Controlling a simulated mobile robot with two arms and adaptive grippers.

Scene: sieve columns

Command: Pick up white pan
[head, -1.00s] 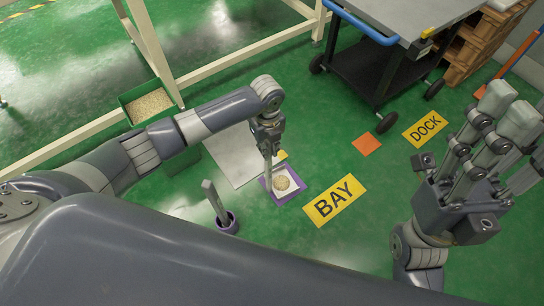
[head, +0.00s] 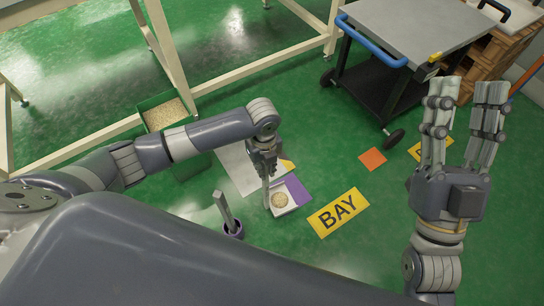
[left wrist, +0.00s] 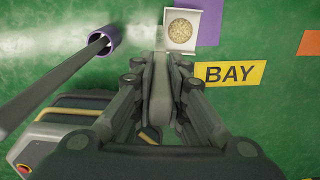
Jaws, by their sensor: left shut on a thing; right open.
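The white pan (head: 290,209) holds a round heap of tan grain. It is beside and partly over a purple mat (head: 298,188). My left gripper (head: 266,190) is shut on the pan's left side in the head view. In the left wrist view, the pan (left wrist: 183,47) is beyond the fingers, with the purple patch (left wrist: 208,20) to its right. How high the pan is above the floor is hard to tell. My right gripper (head: 465,100) is open and empty, high at the right.
A purple ring holder with a grey upright bar (head: 226,211) stands left of the pan. A grey sheet (head: 235,168) lies behind. A green bin of grain (head: 163,115), a yellow BAY sign (head: 338,212), an orange square (head: 372,158) and a dark cart (head: 418,35) surround the open green floor.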

